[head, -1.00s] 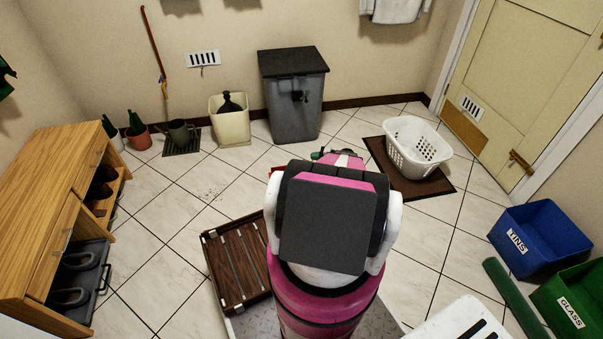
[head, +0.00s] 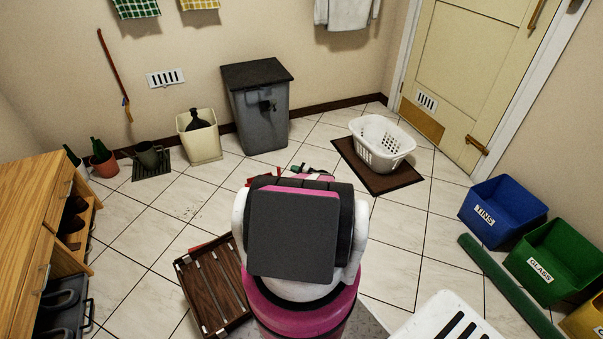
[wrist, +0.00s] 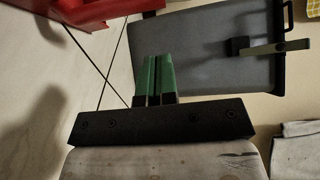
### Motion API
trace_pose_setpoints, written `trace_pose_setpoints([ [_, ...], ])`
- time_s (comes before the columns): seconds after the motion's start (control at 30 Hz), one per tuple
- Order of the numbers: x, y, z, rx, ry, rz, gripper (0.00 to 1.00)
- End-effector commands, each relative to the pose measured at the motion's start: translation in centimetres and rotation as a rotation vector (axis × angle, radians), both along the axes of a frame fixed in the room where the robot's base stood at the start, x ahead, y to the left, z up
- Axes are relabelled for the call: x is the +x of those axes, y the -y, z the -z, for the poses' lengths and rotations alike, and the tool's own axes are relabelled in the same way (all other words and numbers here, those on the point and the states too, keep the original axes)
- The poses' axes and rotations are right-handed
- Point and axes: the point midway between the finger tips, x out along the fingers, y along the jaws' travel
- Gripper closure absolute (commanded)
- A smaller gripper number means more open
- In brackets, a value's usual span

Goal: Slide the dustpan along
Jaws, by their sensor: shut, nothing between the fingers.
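A red object that looks like the dustpan (wrist: 85,14) shows only in part at the upper left of the wrist view, on or near the pale floor. In the head view a bit of red (head: 263,181) shows just past my arm, which hides most of that area. My gripper (wrist: 154,78) has two green fingers pressed together with nothing between them. The fingers are apart from the red object in the wrist picture. In the head view only a small green part of my gripper (head: 300,168) shows beyond the arm.
A grey bin (head: 258,115) stands by the back wall, with a cream bin (head: 199,145) left of it. A white basket (head: 381,145) sits on a brown mat at right. Tiled floor between is mostly clear.

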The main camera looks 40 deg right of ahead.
Motion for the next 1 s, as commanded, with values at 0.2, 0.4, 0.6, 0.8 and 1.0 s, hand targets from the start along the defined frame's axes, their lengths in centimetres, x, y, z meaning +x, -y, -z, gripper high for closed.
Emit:
trace_pose_setpoints([
  [0.2, 1.8, -2.9, -0.1, 0.001, -0.001, -0.001, 1.00],
  [0.4, 2.2, -4.4, 0.0, 0.000, 0.000, 0.000, 1.00],
  [0.6, 2.3, -4.7, 0.0, 0.000, 0.000, 0.000, 1.00],
  [0.8, 2.3, -4.7, 0.0, 0.000, 0.000, 0.000, 1.00],
  [1.0, 2.6, -4.1, 0.1, 0.000, 0.000, 0.000, 1.00],
])
